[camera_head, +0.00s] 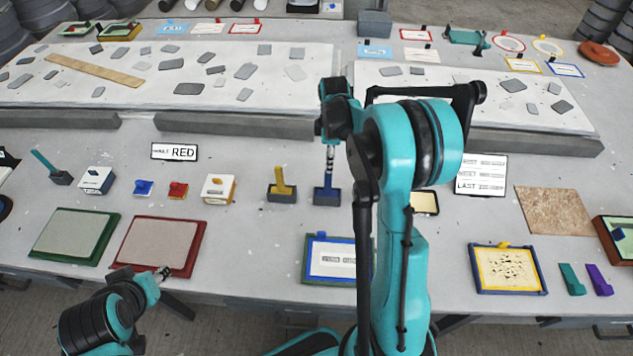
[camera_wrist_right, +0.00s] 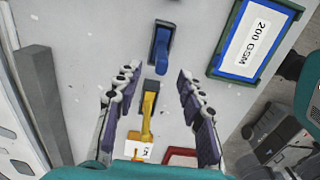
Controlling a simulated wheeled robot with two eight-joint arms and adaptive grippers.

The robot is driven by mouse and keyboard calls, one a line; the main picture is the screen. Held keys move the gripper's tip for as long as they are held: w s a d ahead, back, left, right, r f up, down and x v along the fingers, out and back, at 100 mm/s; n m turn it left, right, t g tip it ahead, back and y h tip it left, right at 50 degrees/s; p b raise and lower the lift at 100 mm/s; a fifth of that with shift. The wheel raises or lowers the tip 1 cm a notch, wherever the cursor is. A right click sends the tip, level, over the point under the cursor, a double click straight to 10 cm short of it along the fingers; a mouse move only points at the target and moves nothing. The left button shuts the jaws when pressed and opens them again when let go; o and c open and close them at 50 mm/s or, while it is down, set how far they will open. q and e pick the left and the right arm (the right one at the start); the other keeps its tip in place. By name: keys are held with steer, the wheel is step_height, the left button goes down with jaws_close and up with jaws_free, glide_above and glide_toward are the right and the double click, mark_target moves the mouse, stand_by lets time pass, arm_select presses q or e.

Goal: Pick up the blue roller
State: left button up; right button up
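The blue roller (camera_head: 327,193) stands upright in a dark tray on the table's near half; its upper part is partly hidden by my right gripper (camera_head: 330,150), which hangs over it. In the right wrist view the blue roller (camera_wrist_right: 162,48) lies just beyond the tips of my right gripper (camera_wrist_right: 158,78). The right fingers are spread apart with nothing held between them. My left gripper (camera_head: 163,272) is low at the left, by the red-framed tray's front edge, small and seen at an angle, so its opening is unclear.
A yellow roller (camera_head: 281,186) in a similar tray stands just left of the blue one; it also shows between the fingers in the wrist view (camera_wrist_right: 148,108). A blue-and-green framed panel (camera_head: 331,260) lies in front. A grey bar (camera_head: 236,124) runs behind.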

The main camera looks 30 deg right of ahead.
steer(key=b, duration=0.1)
glide_above(328, 186)
step_height(328, 186, down, 7)
steer(key=shift+w+d+f, duration=0.15)
steer(key=shift+w+d, duration=0.1)
steer(key=shift+w, duration=0.15)
jaws_close()
